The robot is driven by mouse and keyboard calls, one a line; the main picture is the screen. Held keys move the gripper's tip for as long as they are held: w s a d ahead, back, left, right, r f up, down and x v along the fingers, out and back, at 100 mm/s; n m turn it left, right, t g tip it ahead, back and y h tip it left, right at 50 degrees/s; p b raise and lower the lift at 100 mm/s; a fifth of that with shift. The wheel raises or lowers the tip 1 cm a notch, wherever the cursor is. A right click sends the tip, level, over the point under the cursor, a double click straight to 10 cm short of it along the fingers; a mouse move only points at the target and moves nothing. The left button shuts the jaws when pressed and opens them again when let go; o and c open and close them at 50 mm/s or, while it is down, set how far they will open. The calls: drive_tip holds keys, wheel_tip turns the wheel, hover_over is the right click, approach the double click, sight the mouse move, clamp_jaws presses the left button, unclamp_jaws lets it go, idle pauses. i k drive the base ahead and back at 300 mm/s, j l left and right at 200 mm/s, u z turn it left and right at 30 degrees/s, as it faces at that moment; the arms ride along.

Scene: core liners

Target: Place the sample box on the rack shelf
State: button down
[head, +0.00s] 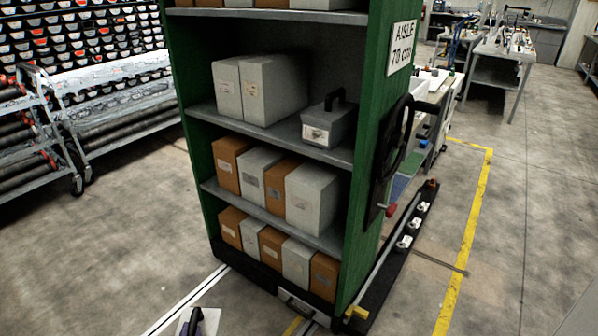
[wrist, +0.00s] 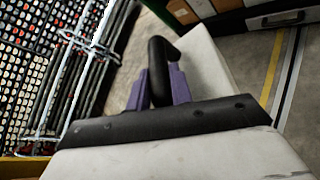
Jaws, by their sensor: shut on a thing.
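The box in my gripper, pale with a black handle, shows in the wrist view (wrist: 205,62) and only as a sliver at the bottom edge of the head view (head: 208,322). My gripper (wrist: 157,85) has purple fingers shut on the black handle; the box hangs beyond them. The green rack (head: 368,160) with grey shelves stands in front of it in the head view. Its upper open shelf (head: 282,136) holds pale boxes (head: 262,88) at left and a grey box with a black handle (head: 322,128) at right. Most of the held box is hidden.
Lower shelves are filled with orange and pale boxes (head: 272,182). A black wheel (head: 398,135) and a red knob (head: 391,210) project from the rack's right side. A floor rail (head: 402,245) runs right of it. A tube cart (head: 40,130) stands left. The floor left of the rack is clear.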

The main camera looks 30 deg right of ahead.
sight(283, 136)
drive_tip(key=i+l+u, duration=0.5)
drive_tip(key=l+u, duration=0.25)
drive_tip(key=l, duration=0.2)
drive_tip(key=i+l+u, duration=0.25)
drive_tip(key=k+l, duration=0.1)
